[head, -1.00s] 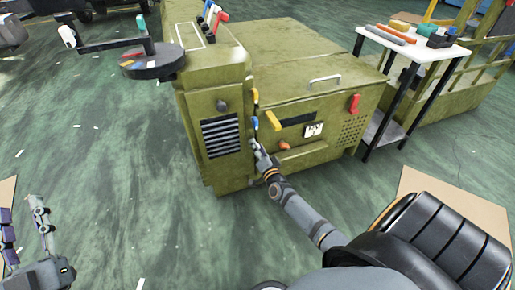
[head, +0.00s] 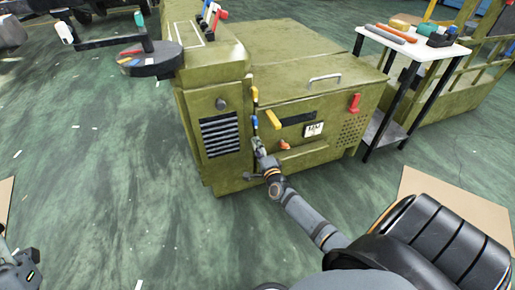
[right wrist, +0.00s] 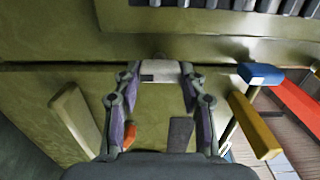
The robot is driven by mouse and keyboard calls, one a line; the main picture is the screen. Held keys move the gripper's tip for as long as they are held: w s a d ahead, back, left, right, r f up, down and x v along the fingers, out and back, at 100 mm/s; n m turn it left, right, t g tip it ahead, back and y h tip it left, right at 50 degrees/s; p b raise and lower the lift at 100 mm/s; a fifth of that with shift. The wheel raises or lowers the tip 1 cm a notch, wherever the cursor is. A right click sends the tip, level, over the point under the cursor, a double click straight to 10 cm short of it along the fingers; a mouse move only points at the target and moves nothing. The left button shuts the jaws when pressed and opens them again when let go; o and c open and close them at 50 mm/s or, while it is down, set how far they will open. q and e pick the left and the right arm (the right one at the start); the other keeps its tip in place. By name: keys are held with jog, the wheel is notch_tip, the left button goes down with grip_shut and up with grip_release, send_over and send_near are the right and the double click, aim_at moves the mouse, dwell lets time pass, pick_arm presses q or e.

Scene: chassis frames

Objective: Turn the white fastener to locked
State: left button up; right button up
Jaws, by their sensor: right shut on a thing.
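The white fastener (right wrist: 160,70) is a small pale bar on the seam edge of the olive cabinet. In the right wrist view it lies crosswise between my fingertips. My right gripper (right wrist: 160,78) is shut on it. In the head view my right gripper (head: 258,145) is at the cabinet's front seam, just below the blue fastener (head: 254,122), and mostly hides the white one. The blue fastener (right wrist: 261,74) is right of my fingers in the wrist view. My left gripper (head: 22,272) is partly cut off at the lower left edge, with its fingers not clearly visible.
A yellow fastener (head: 254,93) is above the blue one. A yellow lever (head: 272,119) and orange knob (head: 285,145) stick out close to my right gripper; the yellow lever (right wrist: 256,124) is beside the right finger. A white-topped table (head: 425,47) stands right of the cabinet.

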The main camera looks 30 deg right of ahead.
dwell(0.5)
jog(key=o, duration=1.1)
jog(key=shift+o, duration=0.2)
jog(key=shift+s, duration=0.1)
jog(key=v, duration=1.1)
jog(key=shift+s+a, duration=0.2)
jog(key=shift+s, duration=0.2)
